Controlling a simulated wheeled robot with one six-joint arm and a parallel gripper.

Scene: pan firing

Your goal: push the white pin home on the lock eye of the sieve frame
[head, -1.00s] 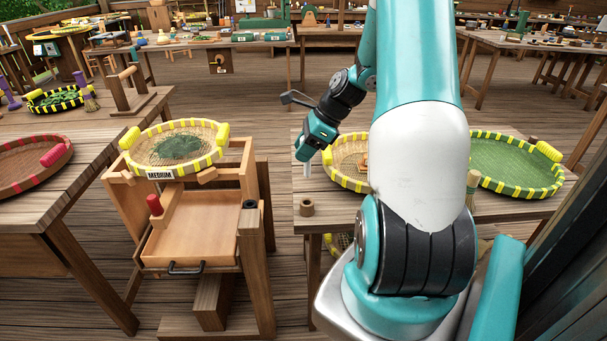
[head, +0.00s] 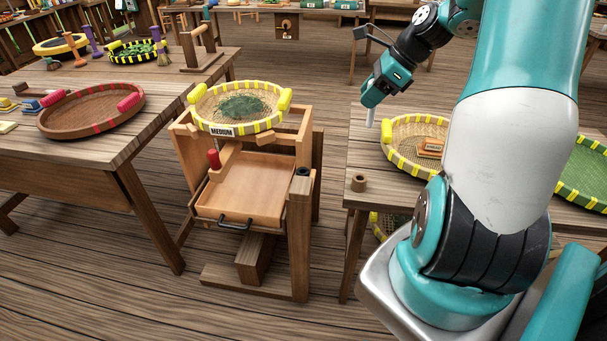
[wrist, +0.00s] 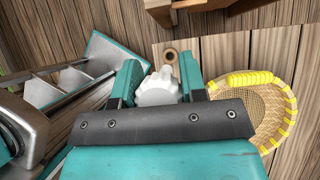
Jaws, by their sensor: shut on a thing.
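My gripper (head: 372,102) is shut on the white pin (head: 371,117), which hangs tip-down above the left edge of the right table. In the wrist view the pin's white lobed head (wrist: 158,90) sits between the two teal fingers. The wooden sieve frame (head: 300,225) stands to the left of my gripper, apart from it. A dark-ringed hole on top of its right front post (head: 303,171) looks like the lock eye; nothing is seen in it. A red-handled pin (head: 214,158) stands at the frame's left.
A small wooden ring (head: 359,184) stands on the right table near its corner, beside a yellow-rimmed sieve (head: 390,150). The left table (head: 150,145) holds a red-gripped wooden tray (head: 60,128). Open floor lies between the tables and the frame.

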